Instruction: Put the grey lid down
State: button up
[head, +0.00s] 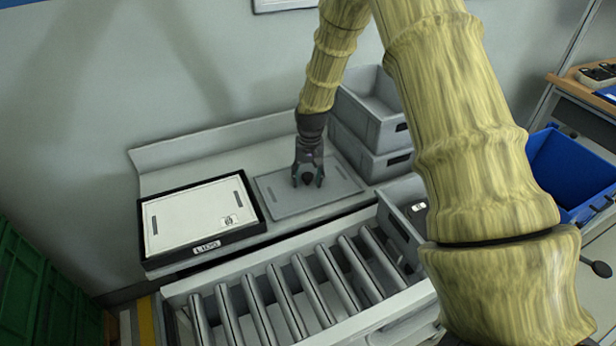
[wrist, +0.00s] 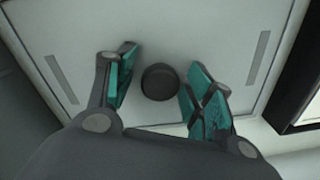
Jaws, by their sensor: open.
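The grey lid (head: 330,188) lies flat on the bench behind the roller conveyor, between a black-framed tray and the stacked grey crates. In the wrist view the lid (wrist: 225,30) fills most of the picture, with a slot near each side and a dark round knob (wrist: 160,82) in its middle. My gripper (head: 307,183) is directly over the lid's middle, pointing down. In the wrist view my gripper (wrist: 158,88) is open, with its teal-padded fingers on either side of the knob and a gap visible on both sides.
A black-framed tray (head: 258,226) labelled LIDS holds a white lid (head: 190,213) left of the grey lid. Grey crates (head: 358,118) are stacked close on the right. The conveyor rollers (head: 290,290) in front are empty. A blue bin (head: 565,165) stands far right, green crates (head: 35,290) at left.

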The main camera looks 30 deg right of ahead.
aim_at(309, 175)
jog(key=shift+r, duration=0.1)
notch_tip(309, 175, up, 12)
jog(key=b, duration=0.2)
jog(key=shift+d, duration=0.25)
jog(key=shift+r, duration=0.1)
dwell(0.6)
